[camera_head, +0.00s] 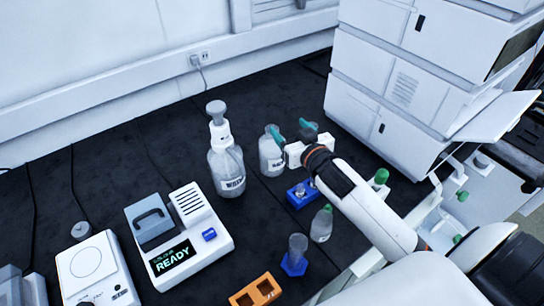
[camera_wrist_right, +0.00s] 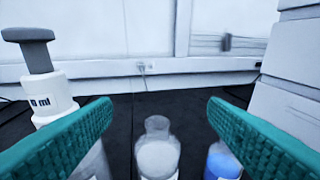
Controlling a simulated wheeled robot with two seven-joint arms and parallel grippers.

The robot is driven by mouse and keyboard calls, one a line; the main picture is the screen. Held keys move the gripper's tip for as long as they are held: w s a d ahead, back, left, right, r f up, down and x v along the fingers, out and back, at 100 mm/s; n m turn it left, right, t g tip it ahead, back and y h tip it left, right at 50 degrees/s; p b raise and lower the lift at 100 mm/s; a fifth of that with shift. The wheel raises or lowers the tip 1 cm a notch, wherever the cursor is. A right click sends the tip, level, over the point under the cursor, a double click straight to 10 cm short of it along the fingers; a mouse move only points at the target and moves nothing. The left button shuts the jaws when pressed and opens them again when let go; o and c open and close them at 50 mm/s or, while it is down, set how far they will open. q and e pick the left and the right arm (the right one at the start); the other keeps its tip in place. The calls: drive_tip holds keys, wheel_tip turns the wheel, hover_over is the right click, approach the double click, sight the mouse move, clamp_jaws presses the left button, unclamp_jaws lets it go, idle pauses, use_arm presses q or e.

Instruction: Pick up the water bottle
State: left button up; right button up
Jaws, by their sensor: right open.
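My right gripper (camera_head: 291,131) is open, its two teal fingers spread and nothing held between them. In the right wrist view its fingers (camera_wrist_right: 160,118) frame a clear bottle (camera_wrist_right: 157,150) with an open-looking neck, standing ahead and lower. The head view shows a labelled clear bottle (camera_head: 271,157) by the left finger, partly covered by it. A bottle with blue contents (camera_wrist_right: 222,163) stands to the right, partly behind the right finger. A larger pump-top bottle (camera_head: 227,168) stands at left. The labels are too small to tell which is water. My left gripper is out of view.
White instrument stacks (camera_head: 405,80) rise on the right, with an open door panel. A device reading READY (camera_head: 205,240), a balance (camera_head: 95,270), an orange rack (camera_head: 255,291) and a small green-capped bottle (camera_head: 322,225) stand nearer. Dark bench is clear behind the bottles.

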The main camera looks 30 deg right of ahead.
sight(269, 133)
wheel_tip(269, 133, down, 8)
drive_tip(key=b, duration=0.7)
drive_tip(key=w, duration=0.4)
drive_tip(key=w+p, duration=0.1)
drive_tip(key=w, duration=0.1)
drive_tip(key=shift+w+d+f, duration=0.25)
drive_tip(key=shift+w+d, duration=0.05)
drive_tip(key=w, duration=0.2)
drive_tip(key=w+f, duration=0.1)
drive_tip(key=w, duration=0.2)
drive_tip(key=shift+w+a+f, duration=0.2)
drive_tip(key=shift+w+f, duration=0.1)
drive_tip(key=shift+w, duration=0.05)
drive_tip(key=shift+s, duration=0.15)
drive_tip(key=c, duration=1.4)
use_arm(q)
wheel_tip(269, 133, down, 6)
use_arm(e)
drive_tip(key=shift+f, duration=0.2)
clamp_jaws()
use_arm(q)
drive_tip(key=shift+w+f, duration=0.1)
use_arm(e)
drive_tip(key=shift+r, duration=0.1)
